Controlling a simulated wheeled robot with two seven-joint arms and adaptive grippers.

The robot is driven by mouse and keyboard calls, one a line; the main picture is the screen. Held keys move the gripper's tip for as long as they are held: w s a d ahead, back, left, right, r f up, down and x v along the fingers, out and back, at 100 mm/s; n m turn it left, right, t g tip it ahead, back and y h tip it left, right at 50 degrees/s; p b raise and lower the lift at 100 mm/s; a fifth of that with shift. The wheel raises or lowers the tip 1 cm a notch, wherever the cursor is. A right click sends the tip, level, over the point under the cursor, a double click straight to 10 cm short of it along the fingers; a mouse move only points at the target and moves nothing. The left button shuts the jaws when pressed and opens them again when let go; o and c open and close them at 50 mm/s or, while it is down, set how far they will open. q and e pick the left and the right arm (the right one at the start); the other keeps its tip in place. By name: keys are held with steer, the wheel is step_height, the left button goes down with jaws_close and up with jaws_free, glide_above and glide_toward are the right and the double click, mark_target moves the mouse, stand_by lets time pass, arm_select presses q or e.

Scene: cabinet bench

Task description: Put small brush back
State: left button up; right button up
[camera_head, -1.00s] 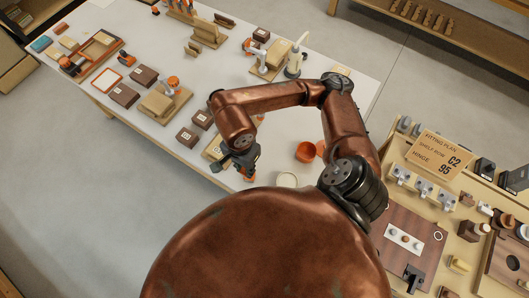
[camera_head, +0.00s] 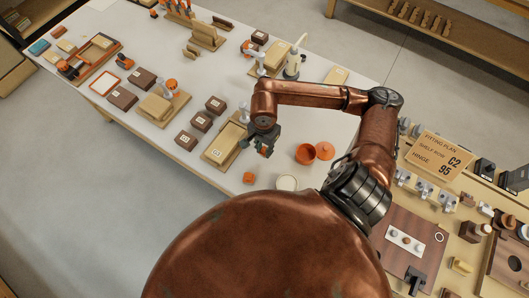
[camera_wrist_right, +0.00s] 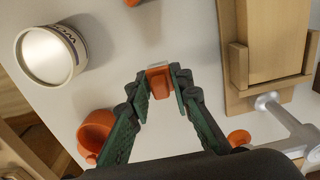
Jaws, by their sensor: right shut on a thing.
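My right gripper (camera_head: 264,148) is above the white bench, to the right of a wooden fixture with a pale board. In the right wrist view, its dark green fingers (camera_wrist_right: 159,84) are shut on a small orange block with a pale edge, which I take to be the small brush (camera_wrist_right: 158,82). Only its end shows between the fingertips. In the head view only a bit of orange shows at the fingertips. It appears held clear of the bench. My left gripper is not in view.
An orange pot (camera_head: 305,153) with an orange lid (camera_head: 325,150) stands right of my gripper. A white can (camera_head: 287,183) and a small orange cup (camera_head: 249,178) stand nearer the front edge. The wooden fixture (camera_head: 222,143) and dark boxes (camera_head: 201,121) lie left.

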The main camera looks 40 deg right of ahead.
mark_target(264, 153)
steer(key=shift+d+f, duration=0.15)
steer(key=shift+f, duration=1.6)
steer(key=shift+f, duration=0.15)
steer(key=o, duration=0.9)
steer(key=shift+c, duration=0.2)
step_height(264, 153, up, 12)
steer(key=shift+r, duration=0.2)
